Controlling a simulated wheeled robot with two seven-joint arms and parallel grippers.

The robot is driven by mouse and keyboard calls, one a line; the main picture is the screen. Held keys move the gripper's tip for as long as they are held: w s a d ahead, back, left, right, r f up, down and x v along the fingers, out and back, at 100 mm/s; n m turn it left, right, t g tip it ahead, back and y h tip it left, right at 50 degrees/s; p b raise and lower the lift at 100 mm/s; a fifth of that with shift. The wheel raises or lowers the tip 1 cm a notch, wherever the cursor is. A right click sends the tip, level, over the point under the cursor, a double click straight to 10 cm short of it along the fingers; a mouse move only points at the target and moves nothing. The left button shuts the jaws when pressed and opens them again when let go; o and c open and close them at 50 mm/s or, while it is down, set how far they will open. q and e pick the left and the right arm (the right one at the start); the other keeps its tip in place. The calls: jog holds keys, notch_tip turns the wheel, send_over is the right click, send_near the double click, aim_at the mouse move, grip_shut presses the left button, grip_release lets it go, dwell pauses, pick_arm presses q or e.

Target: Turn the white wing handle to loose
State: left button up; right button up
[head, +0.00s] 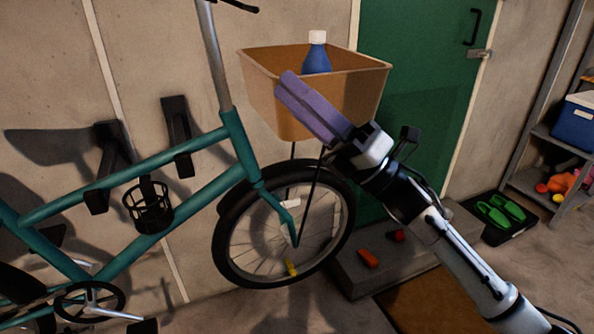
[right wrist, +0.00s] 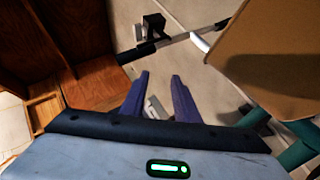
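My right gripper (head: 282,82) has purple fingers and is raised in front of the brown basket (head: 262,90) on the teal bicycle (head: 190,187). In the right wrist view the two fingers (right wrist: 160,75) stand apart with a gap between them. A small pale piece (right wrist: 154,107) shows low between the fingers; I cannot tell what it is. I cannot clearly make out a white wing handle. A small white part (head: 291,204) shows by the bicycle's front wheel, too small to identify. My left gripper is not in view.
A blue bottle with a white cap (head: 317,55) stands in the basket. The bicycle hangs near the wall by black hooks (head: 176,130). A green door (head: 420,90) stands behind. Red blocks (head: 368,258) lie on a low step. Shelves stand at right.

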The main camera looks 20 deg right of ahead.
notch_tip(320, 180, down, 15)
jog(key=w+d+m+t+h, duration=0.1)
jog(key=w+m+t+h, duration=0.1)
jog(key=m+h, duration=0.7)
jog(key=m+t, duration=0.1)
jog(key=m, duration=0.3)
jog(key=shift+m, duration=0.3)
